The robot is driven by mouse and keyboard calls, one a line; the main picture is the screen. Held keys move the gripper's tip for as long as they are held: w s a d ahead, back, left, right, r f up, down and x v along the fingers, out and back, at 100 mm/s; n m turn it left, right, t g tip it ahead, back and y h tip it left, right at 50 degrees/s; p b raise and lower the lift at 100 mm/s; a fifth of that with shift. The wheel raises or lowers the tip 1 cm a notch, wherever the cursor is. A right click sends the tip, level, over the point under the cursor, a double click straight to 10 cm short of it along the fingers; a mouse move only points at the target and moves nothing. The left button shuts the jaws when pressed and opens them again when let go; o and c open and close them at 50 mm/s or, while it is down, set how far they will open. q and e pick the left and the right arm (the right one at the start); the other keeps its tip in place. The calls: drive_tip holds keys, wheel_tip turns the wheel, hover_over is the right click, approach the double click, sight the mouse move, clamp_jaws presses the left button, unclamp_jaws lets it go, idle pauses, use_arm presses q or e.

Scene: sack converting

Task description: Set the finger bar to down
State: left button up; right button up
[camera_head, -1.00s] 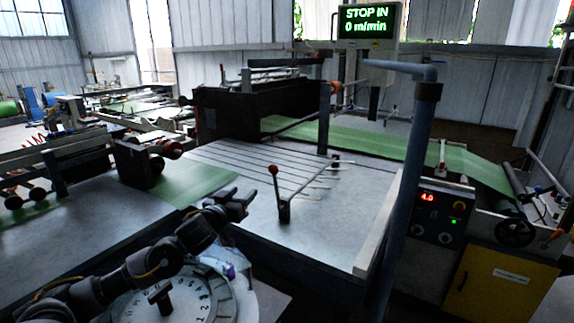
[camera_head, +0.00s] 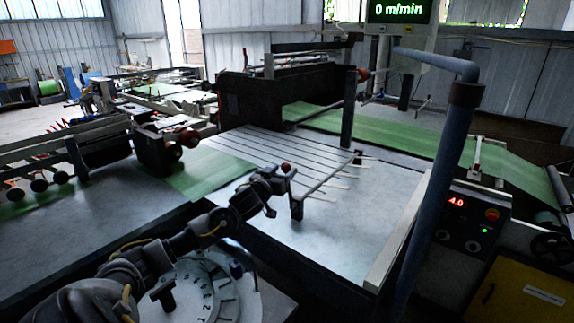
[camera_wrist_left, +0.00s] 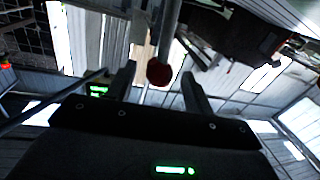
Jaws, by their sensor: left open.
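The finger bar (camera_head: 327,179) lies across the metal table, with several thin fingers along its far end. Its lever rises at the near end and carries a red knob (camera_head: 286,167). My left gripper (camera_head: 281,190) is open right at this lever, and its fingers hide part of the lever shaft. In the left wrist view the red knob (camera_wrist_left: 159,73) sits between the two spread fingers of my left gripper (camera_wrist_left: 158,82), with a gap on each side. My right gripper is out of view.
A blue-grey post (camera_head: 441,170) stands to the right, before a control box (camera_head: 468,216) reading 4.0. A green web (camera_head: 400,134) runs behind. The overhead display (camera_head: 399,11) reads 0 m/min.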

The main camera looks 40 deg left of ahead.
use_arm(q)
drive_tip(key=shift+w+a+r, duration=0.15)
drive_tip(key=shift+w+a, duration=0.05)
drive_tip(key=shift+w, duration=0.35)
drive_tip(key=shift+w+a, duration=0.1)
drive_tip(key=shift+w, duration=0.15)
drive_tip(key=shift+w+p, duration=0.3)
drive_tip(key=shift+w, duration=0.15)
drive_tip(key=c, duration=0.5)
clamp_jaws()
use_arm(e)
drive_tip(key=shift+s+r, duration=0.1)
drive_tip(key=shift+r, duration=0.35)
